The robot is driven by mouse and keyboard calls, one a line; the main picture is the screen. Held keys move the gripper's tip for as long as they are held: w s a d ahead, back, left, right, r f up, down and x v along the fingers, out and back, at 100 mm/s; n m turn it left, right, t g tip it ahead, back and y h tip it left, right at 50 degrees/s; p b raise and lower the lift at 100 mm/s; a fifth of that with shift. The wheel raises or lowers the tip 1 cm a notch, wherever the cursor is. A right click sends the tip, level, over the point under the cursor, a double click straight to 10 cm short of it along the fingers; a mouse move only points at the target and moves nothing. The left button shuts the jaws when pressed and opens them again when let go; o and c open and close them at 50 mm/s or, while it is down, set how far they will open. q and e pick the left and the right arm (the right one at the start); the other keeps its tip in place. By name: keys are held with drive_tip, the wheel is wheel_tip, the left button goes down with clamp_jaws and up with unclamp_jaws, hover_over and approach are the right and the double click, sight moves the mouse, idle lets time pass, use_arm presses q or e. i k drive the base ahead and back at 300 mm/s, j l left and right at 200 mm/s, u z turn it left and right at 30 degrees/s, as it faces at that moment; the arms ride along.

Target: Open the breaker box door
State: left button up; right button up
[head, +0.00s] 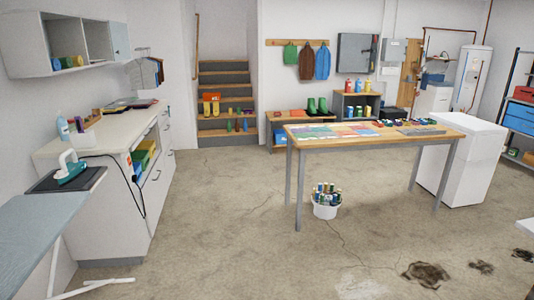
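A dark grey wall box (356,54) with a flat front hangs on the back wall, right of the coat hooks. A smaller light grey box (393,52) hangs just right of it, with a conduit running up the wall nearby. Either may be the breaker box; I cannot tell which at this distance. The fronts of both look closed. Both are far across the room. Neither of my grippers is in view.
A wooden table (380,143) with grey legs stands between me and the boxes, a white bucket (325,211) under it. A low shelf unit (345,108) with bottles stands below the dark box. Open concrete floor (225,220) lies left of the table.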

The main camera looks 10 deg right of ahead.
sight(396, 48)
drive_tip(key=i+l, duration=0.1)
drive_tip(key=i, duration=3.25)
drive_tip(key=i+l, duration=0.15)
drive_tip(key=i, duration=3.25)
drive_tip(key=i+l+z, duration=0.1)
drive_tip(key=i+z, duration=0.35)
drive_tip(key=i, duration=0.15)
drive_tip(key=i+j+z, duration=0.15)
drive_tip(key=i+z, duration=0.25)
drive_tip(key=i, duration=0.15)
drive_tip(key=i+j+z, duration=0.3)
drive_tip(key=i+z, duration=0.15)
drive_tip(key=i, duration=0.15)
drive_tip(key=i+l+z, duration=0.25)
drive_tip(key=i+z, duration=1.15)
drive_tip(key=i+u, duration=0.2)
drive_tip(key=i, duration=0.5)
drive_tip(key=i+u, duration=0.2)
drive_tip(key=i, duration=0.55)
drive_tip(key=i+l+u, duration=0.15)
drive_tip(key=i, duration=0.55)
drive_tip(key=i+l+u, duration=0.2)
drive_tip(key=i, duration=0.5)
